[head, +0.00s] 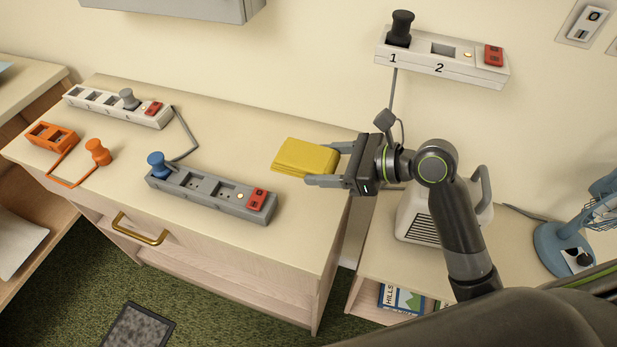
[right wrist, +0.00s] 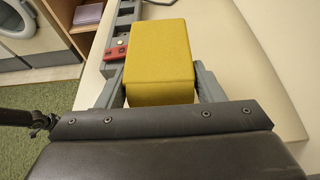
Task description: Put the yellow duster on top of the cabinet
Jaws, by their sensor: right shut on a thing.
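The yellow duster (head: 305,157) is a soft yellow block in the head view. It is between the fingers of my right gripper (head: 328,165), which is shut on it. The duster is over the right part of the cabinet top (head: 240,128); I cannot tell whether it touches the surface. In the right wrist view the duster (right wrist: 160,55) fills the space between the two fingers. My left gripper is not in view.
On the cabinet top are a grey power strip (head: 210,195) with a blue plug, a white strip (head: 115,105), and an orange adapter (head: 53,138) with an orange plug (head: 98,152). A white heater (head: 415,215) and blue fan (head: 565,245) stand right on a lower surface.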

